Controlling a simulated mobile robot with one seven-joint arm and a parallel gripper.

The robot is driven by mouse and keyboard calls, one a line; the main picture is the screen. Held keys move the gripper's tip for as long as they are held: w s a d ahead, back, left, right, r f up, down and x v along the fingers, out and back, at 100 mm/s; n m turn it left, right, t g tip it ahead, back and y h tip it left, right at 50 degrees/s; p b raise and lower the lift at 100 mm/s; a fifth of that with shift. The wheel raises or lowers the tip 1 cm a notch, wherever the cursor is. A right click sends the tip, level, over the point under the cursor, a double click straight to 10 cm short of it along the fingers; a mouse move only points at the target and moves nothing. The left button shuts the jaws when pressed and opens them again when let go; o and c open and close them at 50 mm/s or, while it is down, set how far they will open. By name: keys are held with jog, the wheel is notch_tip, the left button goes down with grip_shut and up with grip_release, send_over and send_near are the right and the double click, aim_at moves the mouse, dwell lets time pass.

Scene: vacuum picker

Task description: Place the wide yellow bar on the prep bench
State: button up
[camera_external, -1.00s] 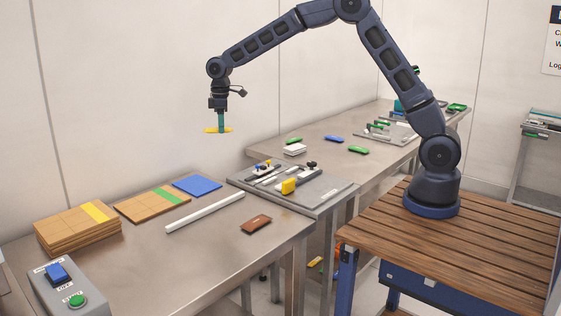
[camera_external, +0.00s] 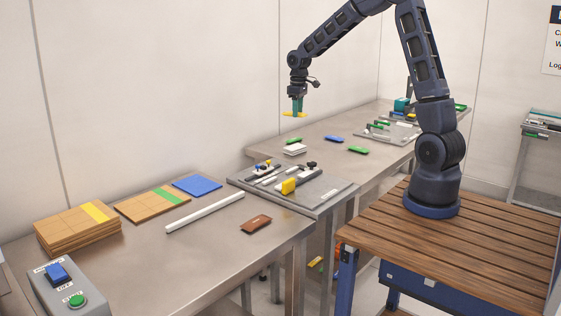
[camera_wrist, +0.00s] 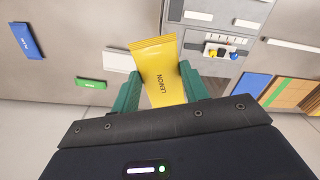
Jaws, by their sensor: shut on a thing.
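My gripper (camera_external: 298,110) is shut on the wide yellow bar (camera_external: 289,114), high above the left end of the back bench (camera_external: 310,135). In the wrist view the bar (camera_wrist: 158,62) is a flat yellow packet lettered LEMON, held between my green fingers (camera_wrist: 160,88). Its lower end is hidden behind the gripper body. The bar touches no surface below. No label in view tells which bench is the prep bench.
The front bench (camera_external: 200,260) holds boards, a white strip and a brown bar.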

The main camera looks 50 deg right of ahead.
jog(key=s+d+m, duration=0.2)
jog(key=s+d, duration=0.5)
jog(key=d, duration=0.2)
jog(key=m, duration=0.2)
send_over(341, 162)
jog(key=f, duration=0.1)
notch_tip(341, 162, down, 20)
jog(key=shift+w+d+f, duration=0.1)
jog(key=shift+w+f, duration=0.05)
jog(key=shift+f, duration=0.05)
jog(key=shift+f, duration=0.15)
jog(key=o, duration=1)
